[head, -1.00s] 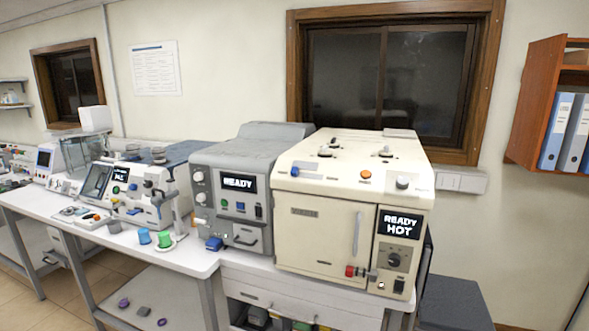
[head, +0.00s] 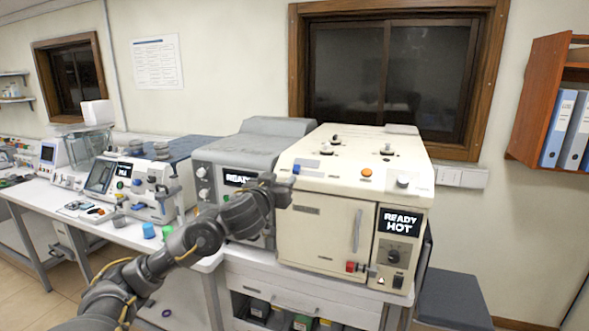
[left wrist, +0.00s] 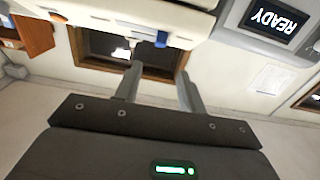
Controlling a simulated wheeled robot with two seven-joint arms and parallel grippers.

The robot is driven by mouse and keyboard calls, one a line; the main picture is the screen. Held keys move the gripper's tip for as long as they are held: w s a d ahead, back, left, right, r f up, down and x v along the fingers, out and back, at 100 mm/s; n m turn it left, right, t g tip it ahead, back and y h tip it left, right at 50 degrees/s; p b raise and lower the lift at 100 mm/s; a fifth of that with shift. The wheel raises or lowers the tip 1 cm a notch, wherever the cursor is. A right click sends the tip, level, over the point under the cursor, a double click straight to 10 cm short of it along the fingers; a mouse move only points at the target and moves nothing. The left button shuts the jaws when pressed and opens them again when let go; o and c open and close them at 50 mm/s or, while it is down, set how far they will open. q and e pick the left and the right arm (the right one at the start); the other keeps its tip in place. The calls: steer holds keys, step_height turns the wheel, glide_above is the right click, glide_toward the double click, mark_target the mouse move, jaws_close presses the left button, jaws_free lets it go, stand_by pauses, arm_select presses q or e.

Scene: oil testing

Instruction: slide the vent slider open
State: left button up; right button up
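The cream oven (head: 325,231) has a small blue tab (head: 296,169) at the left of its upper front panel, which looks like the vent slider. The tab also shows in the left wrist view (left wrist: 161,39), where the picture is upside down. My left gripper (head: 288,184) is just in front of and slightly below the tab. In the left wrist view, my left gripper's fingers (left wrist: 160,72) are spread apart with nothing between them, and the tab appears beyond their tips, apart from them. My right gripper is in neither current view.
A grey instrument (head: 205,158) with a READY screen stands close to the oven's left, partly behind my left arm.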

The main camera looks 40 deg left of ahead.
mark_target(296, 167)
arm_select(q)
steer(key=p+x, duration=0.1)
steer(key=x, duration=0.9)
steer(key=shift+w+a, duration=0.15)
steer(key=shift+w, duration=0.15)
steer(key=shift+c, duration=0.3)
jaws_close()
